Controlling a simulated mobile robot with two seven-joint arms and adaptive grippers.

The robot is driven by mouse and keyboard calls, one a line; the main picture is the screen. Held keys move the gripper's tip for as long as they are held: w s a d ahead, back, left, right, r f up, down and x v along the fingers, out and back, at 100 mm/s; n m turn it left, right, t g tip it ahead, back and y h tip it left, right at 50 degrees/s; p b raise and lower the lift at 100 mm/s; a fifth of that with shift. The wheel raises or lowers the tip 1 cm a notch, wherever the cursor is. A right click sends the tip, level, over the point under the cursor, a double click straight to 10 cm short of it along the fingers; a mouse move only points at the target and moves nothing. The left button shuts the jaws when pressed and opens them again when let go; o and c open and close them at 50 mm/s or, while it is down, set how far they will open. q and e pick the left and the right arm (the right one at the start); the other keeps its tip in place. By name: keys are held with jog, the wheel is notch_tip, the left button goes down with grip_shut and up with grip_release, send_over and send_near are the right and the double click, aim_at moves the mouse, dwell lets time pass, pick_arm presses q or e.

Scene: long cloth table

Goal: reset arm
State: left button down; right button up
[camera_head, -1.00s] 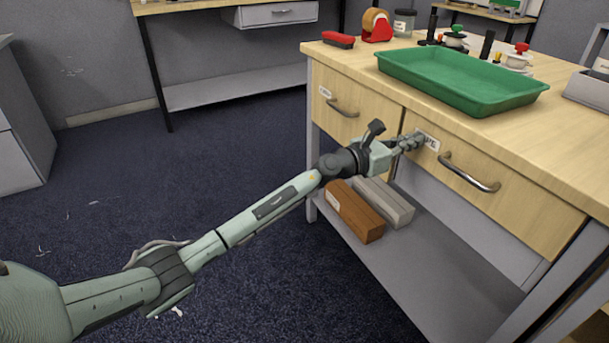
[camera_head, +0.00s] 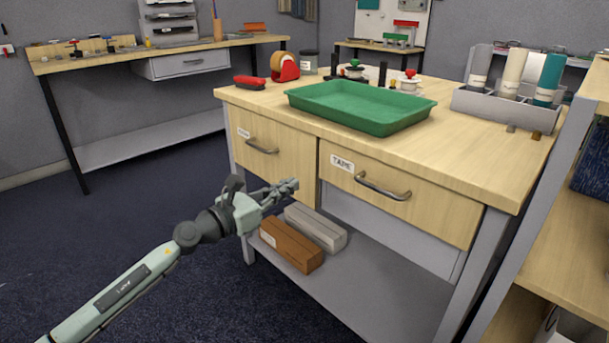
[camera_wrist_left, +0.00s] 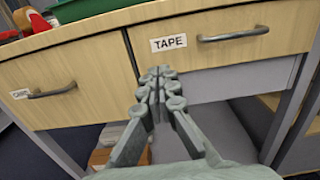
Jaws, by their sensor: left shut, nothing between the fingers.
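My left arm comes in from the lower left of the head view. Its gripper (camera_head: 284,189) is shut and empty, in front of the workbench at about the height of the drawers' lower edges. In the left wrist view the closed fingers (camera_wrist_left: 160,88) point towards the bench front, just below the TAPE label (camera_wrist_left: 168,43). The drawer labelled TAPE (camera_head: 430,208) and the left drawer (camera_head: 285,160) both look closed. The gripper is apart from the TAPE drawer's handle (camera_head: 382,186). My right gripper is not in view.
A green tray (camera_head: 360,103), a red tape dispenser (camera_head: 286,68) and a grey holder with rolls (camera_head: 500,106) stand on the bench top. A brown block (camera_head: 290,246) and a grey block (camera_head: 316,228) lie on the lower shelf (camera_head: 365,290). Open floor lies left.

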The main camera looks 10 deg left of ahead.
pick_arm(q)
jog(key=s+a+f+n+y, duration=0.65)
jog(key=a+f+n, duration=0.2)
jog(key=n, duration=0.75)
jog(key=s+a+f+n+y, duration=0.5)
jog(key=a+f+n+y, duration=0.3)
jog(key=n, duration=0.7)
jog(key=s+d+f+n+g+h, duration=0.1)
jog(key=s+f+n+g, duration=0.4)
jog(key=s+f, duration=0.3)
jog(key=s+d+f+n+g+h+p, duration=0.1)
jog(key=s+f+n+g, duration=0.4)
jog(key=s, duration=1.2)
notch_tip(320, 180, down, 4)
jog(key=shift+s+f+n+g, duration=0.3)
jog(key=shift+n+g, duration=0.1)
jog(key=shift+g, duration=0.2)
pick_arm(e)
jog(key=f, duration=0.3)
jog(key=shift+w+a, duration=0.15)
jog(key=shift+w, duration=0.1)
